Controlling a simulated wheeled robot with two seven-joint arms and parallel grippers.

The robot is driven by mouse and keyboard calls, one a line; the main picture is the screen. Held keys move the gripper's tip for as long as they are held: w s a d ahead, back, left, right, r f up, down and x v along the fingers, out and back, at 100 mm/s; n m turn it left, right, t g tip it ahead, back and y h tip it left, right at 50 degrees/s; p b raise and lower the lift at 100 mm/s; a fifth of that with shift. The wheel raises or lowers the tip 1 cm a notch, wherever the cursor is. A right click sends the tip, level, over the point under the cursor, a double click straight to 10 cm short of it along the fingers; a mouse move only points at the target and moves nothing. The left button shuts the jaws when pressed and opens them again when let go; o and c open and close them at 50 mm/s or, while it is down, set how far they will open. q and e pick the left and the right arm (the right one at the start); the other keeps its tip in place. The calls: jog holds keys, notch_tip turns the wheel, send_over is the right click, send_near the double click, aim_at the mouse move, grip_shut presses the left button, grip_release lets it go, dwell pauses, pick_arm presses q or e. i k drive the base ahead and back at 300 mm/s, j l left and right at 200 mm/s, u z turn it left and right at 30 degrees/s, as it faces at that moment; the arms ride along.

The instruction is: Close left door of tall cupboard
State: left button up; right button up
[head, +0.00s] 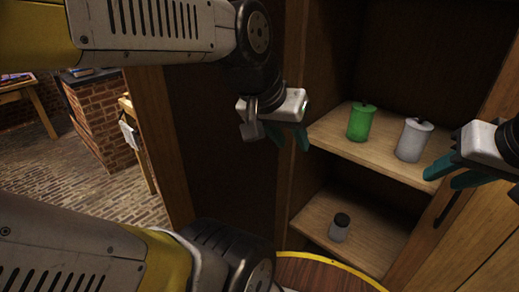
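The tall cupboard (420,45) stands open in the head view, with its dark interior and shelves showing. Its left door (222,165) stands swung out, a dark panel with a lighter wooden edge at its left; my arm hides its upper part. My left gripper (288,140) is at the cupboard's left front edge, in front of the door's hinge side in the picture. Its teal fingers are apart with nothing between them; I cannot tell whether it touches the door. My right gripper (453,176) is at the right, in front of the upper shelf's right end, fingers apart and empty.
A green jar (361,123) and a grey-white jar (413,141) stand on the upper shelf (345,144). A small dark-lidded jar (340,228) stands on the lower shelf (369,238). Brick floor (80,180) is clear at left, beside a brick pillar (92,125).

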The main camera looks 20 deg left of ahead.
aim_at(187, 118)
jog(key=k+j+z, duration=0.15)
jog(key=k, duration=0.3)
jog(key=k+j+z, duration=0.15)
jog(key=k, duration=0.35)
jog(key=k+j+z, duration=0.15)
jog(key=j, duration=0.25)
jog(key=k+j+z, duration=0.1)
jog(key=j, duration=0.35)
jog(key=k+j+z, duration=0.15)
jog(key=j+z, duration=0.35)
jog(key=j, duration=1.35)
jog(key=k+j, duration=0.25)
jog(key=k, duration=0.2)
jog(key=i+j+z, duration=0.1)
jog(key=i+j, duration=0.05)
